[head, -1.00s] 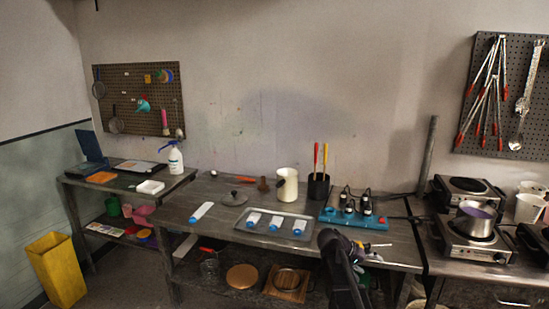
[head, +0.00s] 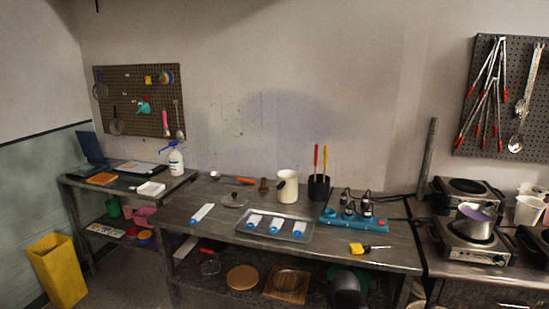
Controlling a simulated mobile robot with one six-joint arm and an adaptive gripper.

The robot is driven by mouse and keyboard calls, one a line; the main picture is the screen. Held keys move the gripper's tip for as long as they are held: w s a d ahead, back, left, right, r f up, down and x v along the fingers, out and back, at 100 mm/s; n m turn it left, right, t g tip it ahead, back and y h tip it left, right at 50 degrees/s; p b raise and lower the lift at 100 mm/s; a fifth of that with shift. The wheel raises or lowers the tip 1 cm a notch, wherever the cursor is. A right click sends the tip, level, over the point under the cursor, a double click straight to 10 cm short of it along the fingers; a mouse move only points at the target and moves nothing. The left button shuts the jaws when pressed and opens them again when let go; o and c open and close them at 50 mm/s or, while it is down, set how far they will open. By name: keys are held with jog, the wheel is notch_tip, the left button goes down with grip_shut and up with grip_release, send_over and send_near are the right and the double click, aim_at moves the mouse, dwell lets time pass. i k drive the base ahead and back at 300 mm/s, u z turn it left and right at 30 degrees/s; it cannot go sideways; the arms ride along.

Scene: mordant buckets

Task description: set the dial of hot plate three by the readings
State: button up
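Two hot plates stand on the bench at the right in the head view. The rear hot plate (head: 440,201) has a bare dark burner. The front hot plate (head: 462,249) bears a metal pot (head: 473,226) with purple contents, and a small dark dial (head: 499,260) shows on its front. Part of another dark appliance (head: 535,240) is cut off at the right edge. I cannot tell which is number three, and no dial setting is legible. Several white-and-blue handheld devices, perhaps meters, lie on the middle table; their readings are illegible. My gripper is not visible.
A metal tray (head: 241,238) holds three of the devices; another device (head: 202,212) lies left of it. A cream jug (head: 288,190) stands behind. A dark rounded part of my arm shows at the bottom.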

aim_at(499, 260)
jog(key=z, duration=4)
jog(key=i, duration=0.05)
jog(key=u, duration=2.65)
